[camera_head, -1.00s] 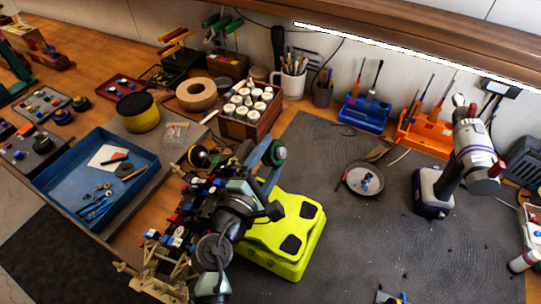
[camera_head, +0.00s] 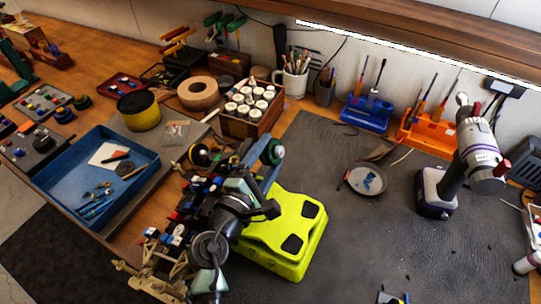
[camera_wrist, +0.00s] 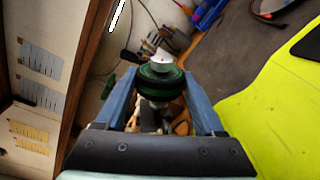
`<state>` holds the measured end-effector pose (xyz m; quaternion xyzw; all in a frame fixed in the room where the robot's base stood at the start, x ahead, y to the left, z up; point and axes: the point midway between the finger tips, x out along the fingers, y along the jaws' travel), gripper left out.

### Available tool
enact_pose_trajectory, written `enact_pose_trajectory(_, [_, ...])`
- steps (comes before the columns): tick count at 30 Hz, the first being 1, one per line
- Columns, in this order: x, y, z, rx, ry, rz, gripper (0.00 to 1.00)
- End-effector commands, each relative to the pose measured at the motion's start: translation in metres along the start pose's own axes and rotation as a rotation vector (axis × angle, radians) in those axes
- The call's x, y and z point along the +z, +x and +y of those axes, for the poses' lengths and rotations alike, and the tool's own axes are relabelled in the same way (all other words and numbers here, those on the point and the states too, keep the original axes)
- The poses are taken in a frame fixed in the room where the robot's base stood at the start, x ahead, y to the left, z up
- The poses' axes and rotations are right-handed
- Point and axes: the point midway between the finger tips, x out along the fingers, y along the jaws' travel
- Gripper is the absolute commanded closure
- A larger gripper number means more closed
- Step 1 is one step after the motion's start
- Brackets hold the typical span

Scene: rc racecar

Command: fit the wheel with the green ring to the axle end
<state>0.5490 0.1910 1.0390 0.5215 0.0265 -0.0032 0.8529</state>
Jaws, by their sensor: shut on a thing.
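The wheel with the green ring (camera_wrist: 162,84) is dark, with a pale hub cap. It sits between the blue fingers of my gripper (camera_wrist: 160,88) in the wrist view, and the gripper is shut on it. In the head view, the wheel (camera_head: 272,152) and my gripper (camera_head: 262,160) are above the bench, beside the far left edge of the yellow-green stand. Another wheel (camera_head: 198,155), dark with a yellowish ring, shows left of my arm. I cannot make out the axle end; my arm covers part of the area around the stand.
The yellow-green stand (camera_head: 300,215) lies on the dark mat (camera_head: 350,240). A wooden box of white-capped bottles (camera_head: 250,113) stands behind my gripper. A blue tray (camera_head: 60,195) is at left. A round dish (camera_head: 367,180) and a cordless tool (camera_head: 435,195) stand at right.

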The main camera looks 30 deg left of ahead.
Motion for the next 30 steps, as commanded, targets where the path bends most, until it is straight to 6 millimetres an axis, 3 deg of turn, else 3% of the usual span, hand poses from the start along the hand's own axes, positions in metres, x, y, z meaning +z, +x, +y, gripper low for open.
enact_pose_trajectory(18, [-0.018,-0.001,-0.002,0.001,-0.002,0.005,0.83])
enact_pose_trajectory(30, [-0.019,-0.001,-0.002,0.001,-0.002,0.005,0.83])
